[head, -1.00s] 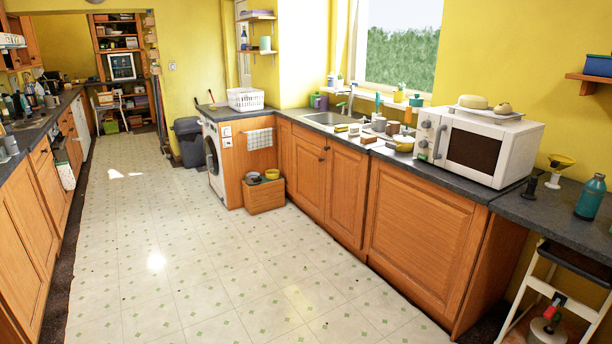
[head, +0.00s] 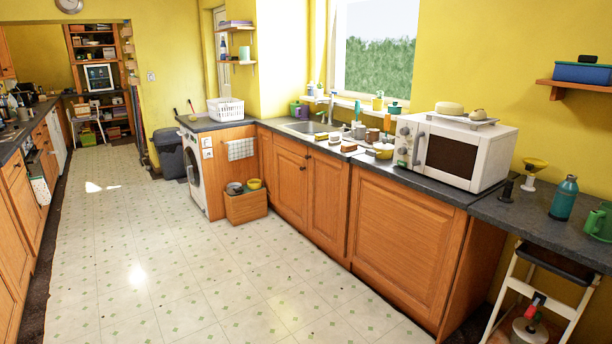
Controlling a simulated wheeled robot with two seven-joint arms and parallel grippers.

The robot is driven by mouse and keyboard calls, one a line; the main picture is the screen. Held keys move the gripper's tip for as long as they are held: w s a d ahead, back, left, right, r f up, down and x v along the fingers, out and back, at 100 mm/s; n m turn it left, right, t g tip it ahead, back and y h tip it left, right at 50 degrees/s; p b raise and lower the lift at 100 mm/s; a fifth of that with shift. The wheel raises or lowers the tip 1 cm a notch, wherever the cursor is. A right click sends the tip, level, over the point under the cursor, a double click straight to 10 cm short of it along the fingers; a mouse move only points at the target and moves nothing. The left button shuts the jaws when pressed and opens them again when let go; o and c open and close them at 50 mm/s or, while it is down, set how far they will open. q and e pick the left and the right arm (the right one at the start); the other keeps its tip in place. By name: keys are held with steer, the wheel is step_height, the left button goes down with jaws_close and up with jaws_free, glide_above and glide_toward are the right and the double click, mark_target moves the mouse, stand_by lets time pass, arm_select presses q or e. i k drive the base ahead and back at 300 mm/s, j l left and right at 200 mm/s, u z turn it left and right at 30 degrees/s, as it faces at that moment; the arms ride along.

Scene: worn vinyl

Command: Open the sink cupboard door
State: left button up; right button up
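The sink cupboard has two wooden doors below the sink (head: 308,128), and both look shut. The left door (head: 290,182) and the right door (head: 328,203) meet near the middle, with small dark knobs at their upper edges. A wider wooden panel (head: 400,237) is to their right, below the microwave. Neither of my grippers shows in the head view.
The tiled floor (head: 190,270) in front of the cupboards is clear. A wooden box (head: 246,207) with pots stands on the floor left of the sink doors, beside the washing machine (head: 193,172). A white step stool (head: 545,290) stands at the lower right. Counters line the left side.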

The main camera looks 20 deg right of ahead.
mark_target(291, 170)
steer(key=i, duration=1.1)
steer(key=i+z, duration=0.1)
steer(key=i, duration=1)
steer(key=i+j, duration=0.15)
steer(key=i, duration=0.95)
steer(key=i+j, duration=0.1)
steer(key=i, duration=0.95)
steer(key=l+z, duration=0.05)
